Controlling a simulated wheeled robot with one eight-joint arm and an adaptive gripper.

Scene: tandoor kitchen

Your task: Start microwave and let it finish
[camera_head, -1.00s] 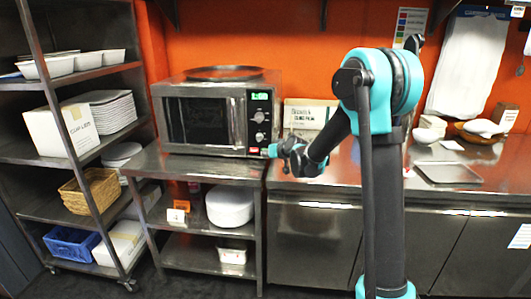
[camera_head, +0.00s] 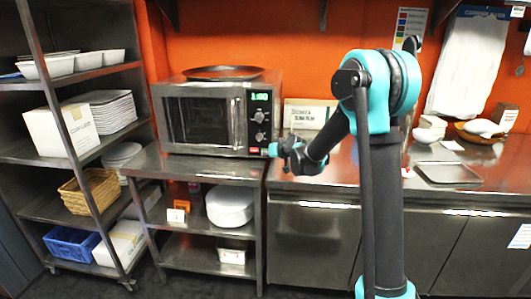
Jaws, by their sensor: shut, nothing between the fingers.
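The microwave (camera_head: 200,118) stands on a steel shelf table, its dark-windowed door shut. Its control panel (camera_head: 261,130) on the right side has a green lit display (camera_head: 260,97) and two round knobs below it. My gripper (camera_head: 274,150) is shut and empty, at the lower right corner of the microwave. Whether its tip touches the panel cannot be told from this view.
A dark round tray (camera_head: 223,73) lies on top of the microwave. A box (camera_head: 310,113) stands on the counter behind my gripper. A shelf rack (camera_head: 62,82) with bowls, plates and baskets is on the left. Bowls and a flat tray (camera_head: 447,173) lie on the right counter.

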